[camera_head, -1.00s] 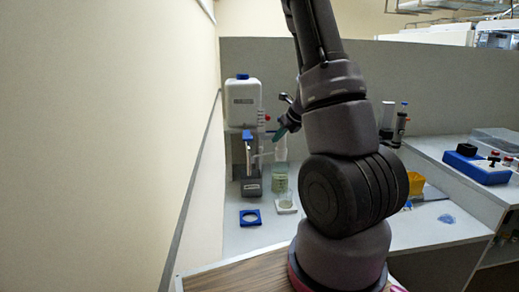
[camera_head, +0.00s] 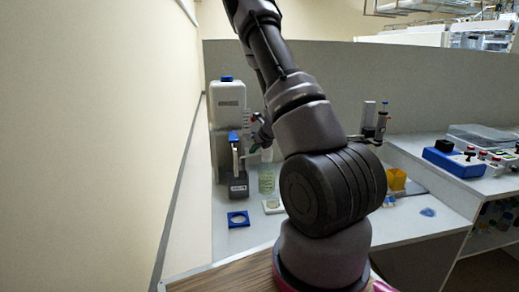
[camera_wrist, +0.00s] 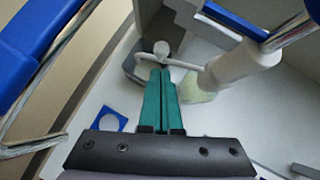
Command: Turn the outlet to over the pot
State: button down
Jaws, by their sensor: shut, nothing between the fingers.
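A white dispenser with a blue cap (camera_head: 228,105) stands against the left wall in the head view. Its thin pale outlet (camera_wrist: 180,64) runs sideways from a round knob (camera_wrist: 161,48) in the wrist view, just beyond my fingertips. A clear pot with pale green contents (camera_head: 266,180) stands right of the dispenser's dark base (camera_head: 238,186); a pale green part of it shows in the wrist view (camera_wrist: 198,90). My gripper (camera_wrist: 160,72) has teal fingers pressed together, empty, close to the outlet; I cannot tell whether they touch it. My arm hides part of the bench.
A blue square plate with a round opening (camera_head: 238,219) and a pale square plate (camera_head: 272,207) lie on the bench in front. A yellow holder (camera_head: 396,180) and a blue box (camera_head: 455,161) are to the right. The wall is close on the left.

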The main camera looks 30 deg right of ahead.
aim_at(248, 150)
jog(key=shift+w+a, duration=0.15)
jog(key=shift+w, duration=0.6)
jog(key=shift+w, duration=0.1)
jog(key=w, duration=0.2)
jog(key=shift+w+a, duration=0.35)
jog(key=shift+w, duration=0.05)
jog(key=shift+s, duration=0.1)
